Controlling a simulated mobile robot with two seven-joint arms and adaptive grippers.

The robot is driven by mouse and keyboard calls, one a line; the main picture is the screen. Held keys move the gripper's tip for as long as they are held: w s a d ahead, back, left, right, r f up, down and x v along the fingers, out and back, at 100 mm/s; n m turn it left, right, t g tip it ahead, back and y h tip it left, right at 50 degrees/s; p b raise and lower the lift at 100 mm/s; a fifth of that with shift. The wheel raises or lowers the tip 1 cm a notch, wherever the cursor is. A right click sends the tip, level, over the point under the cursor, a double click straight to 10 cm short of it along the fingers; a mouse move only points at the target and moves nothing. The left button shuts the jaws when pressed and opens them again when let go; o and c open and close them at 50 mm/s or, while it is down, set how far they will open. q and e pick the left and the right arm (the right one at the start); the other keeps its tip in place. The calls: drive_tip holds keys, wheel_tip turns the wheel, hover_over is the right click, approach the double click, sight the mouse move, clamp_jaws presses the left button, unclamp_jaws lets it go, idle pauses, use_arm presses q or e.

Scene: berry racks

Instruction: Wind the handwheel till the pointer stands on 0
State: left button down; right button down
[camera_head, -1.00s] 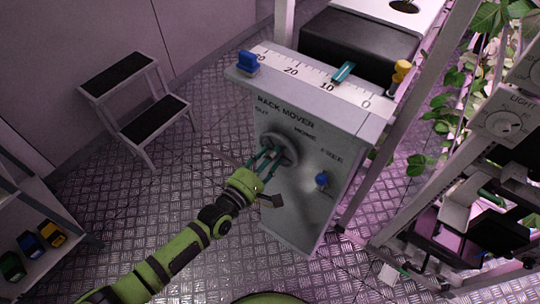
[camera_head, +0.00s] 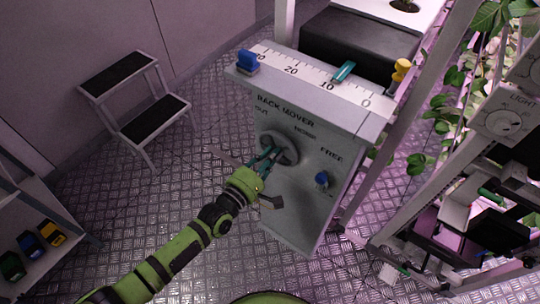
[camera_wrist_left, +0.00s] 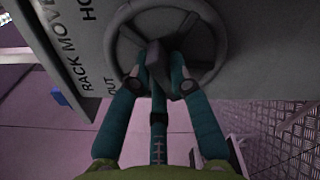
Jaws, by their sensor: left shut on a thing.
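The grey handwheel (camera_head: 294,146) is on the front of the grey rack mover box (camera_head: 300,200). In the left wrist view its round rim (camera_wrist_left: 216,62) and spokes fill the top middle. My left gripper (camera_head: 268,158) has its teal fingers at the wheel. In the left wrist view the gripper (camera_wrist_left: 160,84) is shut on a grey block-like part in the middle of the handwheel. The teal pointer (camera_head: 343,71) lies across the white scale (camera_head: 310,77) on top of the box, close to the 10 mark. The 0 mark is farther right. My right gripper is out of view.
A blue block (camera_head: 248,63) and a yellow one (camera_head: 400,72) sit at the scale's ends. A step stool (camera_head: 135,100) stands left. Plant racks stand close on the right. Floor left of the box is clear.

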use_arm(q)
drive_tip(key=m, duration=0.8)
drive_tip(key=shift+s+d, duration=0.1)
drive_tip(key=m, duration=0.3)
drive_tip(key=shift+f+m, duration=0.1)
drive_tip(key=shift+m, duration=0.2)
drive_tip(key=m, duration=0.4)
drive_tip(key=shift+m, duration=0.3)
drive_tip(key=m, duration=0.4)
drive_tip(key=shift+f+m+p, duration=0.15)
drive_tip(key=shift+m+p, duration=0.15)
drive_tip(key=m, duration=0.3)
drive_tip(key=shift+f+m, duration=0.1)
drive_tip(key=shift+m, duration=0.2)
drive_tip(key=m, duration=0.4)
drive_tip(key=shift+m+b, duration=0.3)
drive_tip(key=shift+m, duration=1.5)
